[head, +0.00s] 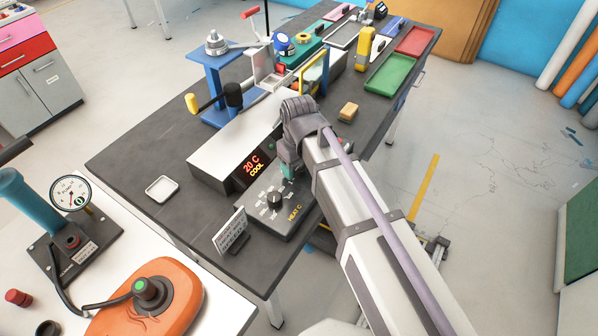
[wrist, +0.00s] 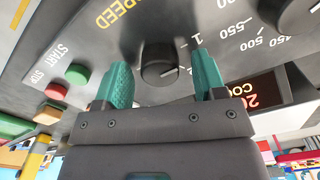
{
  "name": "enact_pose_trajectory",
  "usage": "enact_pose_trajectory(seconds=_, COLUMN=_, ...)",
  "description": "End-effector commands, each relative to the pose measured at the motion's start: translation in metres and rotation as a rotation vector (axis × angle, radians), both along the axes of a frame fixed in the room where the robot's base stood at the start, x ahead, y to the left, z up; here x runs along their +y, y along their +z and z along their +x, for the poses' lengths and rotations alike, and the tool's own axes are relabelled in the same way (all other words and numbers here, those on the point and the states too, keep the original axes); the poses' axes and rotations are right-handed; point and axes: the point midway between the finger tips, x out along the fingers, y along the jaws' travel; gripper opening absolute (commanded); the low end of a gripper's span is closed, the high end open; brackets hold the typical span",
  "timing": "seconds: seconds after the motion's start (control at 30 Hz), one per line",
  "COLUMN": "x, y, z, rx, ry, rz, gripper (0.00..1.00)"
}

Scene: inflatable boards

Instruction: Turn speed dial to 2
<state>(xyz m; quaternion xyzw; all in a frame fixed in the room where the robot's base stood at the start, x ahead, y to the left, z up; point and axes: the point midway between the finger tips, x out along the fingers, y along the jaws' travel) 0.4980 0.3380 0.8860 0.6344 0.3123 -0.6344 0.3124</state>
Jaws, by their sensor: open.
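The speed dial (wrist: 158,66) is a dark round knob on the grey control panel, below the printed word SPEED in the wrist view. A 1 is printed just right of it, and a small pale mark shows on its lower right; its exact setting is unclear. My gripper (wrist: 158,58) is open, with one teal finger on each side of the dial in the picture. I cannot tell whether either finger touches it. In the head view my arm hides the speed dial, and only a bit of my gripper's teal finger (head: 288,171) shows.
The heat dial (head: 275,199) is on the same panel, left of my arm; the display (head: 252,167) reads 20 C COOL. Green (wrist: 78,74) and red (wrist: 57,92) buttons sit left of the speed dial.

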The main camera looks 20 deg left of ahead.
Motion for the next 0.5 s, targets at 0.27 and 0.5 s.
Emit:
enact_pose_trajectory(seconds=0.27, x=-0.0001, y=0.0021, z=0.0, rx=0.0, ry=0.0, rz=0.0, gripper=0.51)
enact_pose_trajectory(seconds=0.5, x=-0.0001, y=0.002, z=0.0, rx=0.0, ry=0.0, rz=0.0, gripper=0.28)
